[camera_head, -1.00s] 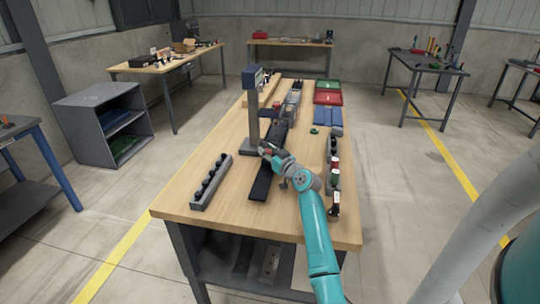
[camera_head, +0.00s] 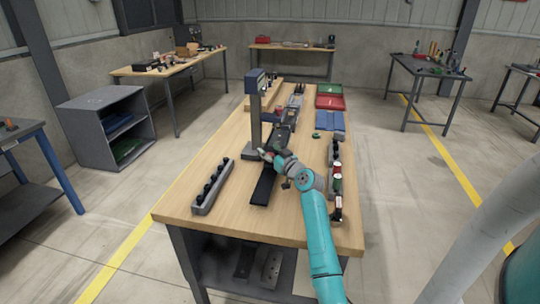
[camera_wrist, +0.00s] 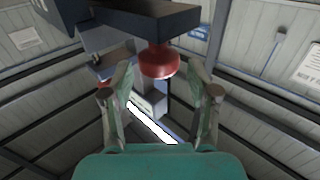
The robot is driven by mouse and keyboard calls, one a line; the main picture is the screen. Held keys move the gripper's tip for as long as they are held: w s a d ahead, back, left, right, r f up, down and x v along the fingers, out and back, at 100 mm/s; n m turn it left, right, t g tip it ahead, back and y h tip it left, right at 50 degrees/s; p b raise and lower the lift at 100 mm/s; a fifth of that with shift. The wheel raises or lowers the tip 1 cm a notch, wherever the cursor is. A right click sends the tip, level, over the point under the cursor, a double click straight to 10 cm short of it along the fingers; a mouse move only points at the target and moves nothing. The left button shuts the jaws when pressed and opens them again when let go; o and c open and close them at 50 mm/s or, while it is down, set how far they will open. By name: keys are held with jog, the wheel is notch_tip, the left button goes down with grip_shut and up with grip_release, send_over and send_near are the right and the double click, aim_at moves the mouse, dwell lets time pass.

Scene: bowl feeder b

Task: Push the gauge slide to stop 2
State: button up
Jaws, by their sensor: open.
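A grey upright stand (camera_head: 255,128) with a dark blue head (camera_head: 254,80) rises from the left-middle of the wooden table. A long black rail (camera_head: 263,186) lies beside its base. In the wrist view a dark overhanging block (camera_wrist: 150,18) carries a round red knob (camera_wrist: 158,62) on its underside. My gripper (camera_head: 265,154) is beside the stand's foot, over the rail. I cannot pick out the gauge slide or the numbered stops.
A grey holder with black knobs (camera_head: 212,188) lies to the left on the wooden table (camera_head: 235,218). A row of small parts (camera_head: 336,180) lines the right side. A red bin (camera_head: 330,102) and a blue bin (camera_head: 329,121) stand farther back. Bare tabletop lies in front.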

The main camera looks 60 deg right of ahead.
notch_tip(320, 180, up, 8)
jog(key=shift+r, duration=0.15)
dwell(0.7)
